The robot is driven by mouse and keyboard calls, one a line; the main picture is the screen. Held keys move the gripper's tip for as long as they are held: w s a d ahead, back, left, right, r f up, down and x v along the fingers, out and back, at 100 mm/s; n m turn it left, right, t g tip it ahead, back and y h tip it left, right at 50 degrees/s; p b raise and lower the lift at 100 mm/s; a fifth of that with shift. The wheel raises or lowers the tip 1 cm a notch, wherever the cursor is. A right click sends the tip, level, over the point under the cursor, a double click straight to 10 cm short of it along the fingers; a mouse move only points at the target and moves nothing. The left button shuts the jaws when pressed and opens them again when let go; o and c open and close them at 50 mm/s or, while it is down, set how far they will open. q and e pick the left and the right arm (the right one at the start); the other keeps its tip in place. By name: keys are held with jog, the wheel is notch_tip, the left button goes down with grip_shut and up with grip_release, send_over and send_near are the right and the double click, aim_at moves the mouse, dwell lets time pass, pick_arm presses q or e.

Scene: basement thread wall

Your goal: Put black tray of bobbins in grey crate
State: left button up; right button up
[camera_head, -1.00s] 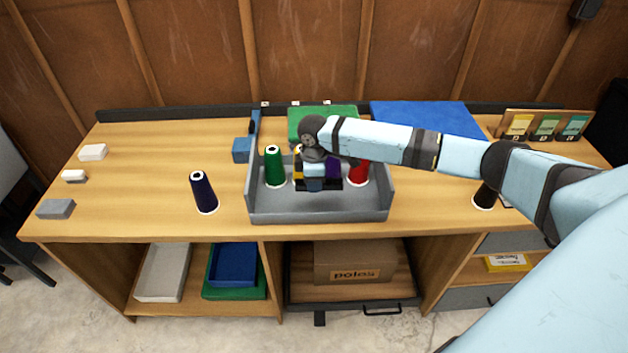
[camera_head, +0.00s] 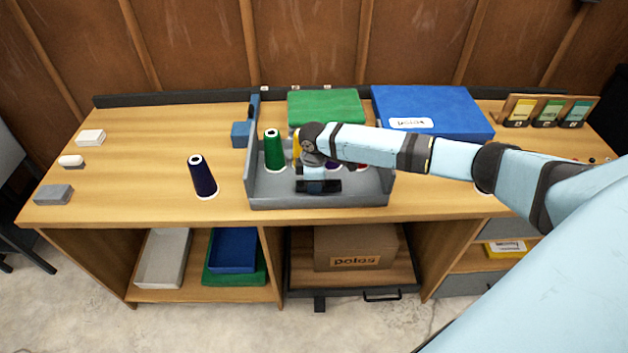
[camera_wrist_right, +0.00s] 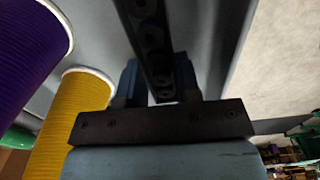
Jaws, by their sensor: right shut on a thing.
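My right gripper (camera_head: 318,187) is over the grey crate (camera_head: 320,203), near its front part, and points down. It is shut on the black tray of bobbins (camera_wrist_right: 148,30), a narrow dark strip with round bobbins that runs between the fingers in the right wrist view. The grey crate's inner surface shows around it there. In the head view my gripper mostly hides the tray, so I cannot tell whether it touches the crate floor. A green cone (camera_head: 274,151) stands at the crate's left. A yellow cone (camera_wrist_right: 75,125) and a purple cone (camera_wrist_right: 28,50) are close to the gripper. My left gripper is out of view.
A dark blue cone (camera_head: 203,178) stands on the bench left of the crate. A green box (camera_head: 326,106) and a large blue box (camera_head: 430,105) lie behind. The bench's left part is mostly clear.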

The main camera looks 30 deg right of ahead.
jog(key=o, duration=1)
jog(key=shift+c, duration=0.2)
jog(key=shift+r, duration=0.15)
notch_tip(320, 180, up, 14)
jog(key=shift+f, duration=0.2)
jog(key=s+a+f+m+t+y+p, duration=0.1)
jog(key=s+a+f+t+y+p, duration=0.15)
jog(key=s+a+f, duration=0.45)
jog(key=s+a+f+m+t+y+p, duration=0.2)
jog(key=s+a+f+t+p, duration=0.15)
jog(key=a, duration=0.65)
jog(key=s+r+m+t+p, duration=0.1)
jog(key=s+m+t+p, duration=0.1)
jog(key=s, duration=0.6)
jog(key=s+d+r+m+t+h+p, duration=0.1)
jog(key=s+m+t+p, duration=0.2)
jog(key=s, duration=0.6)
jog(key=shift+s+r+m, duration=0.15)
jog(key=shift+r+m, duration=0.15)
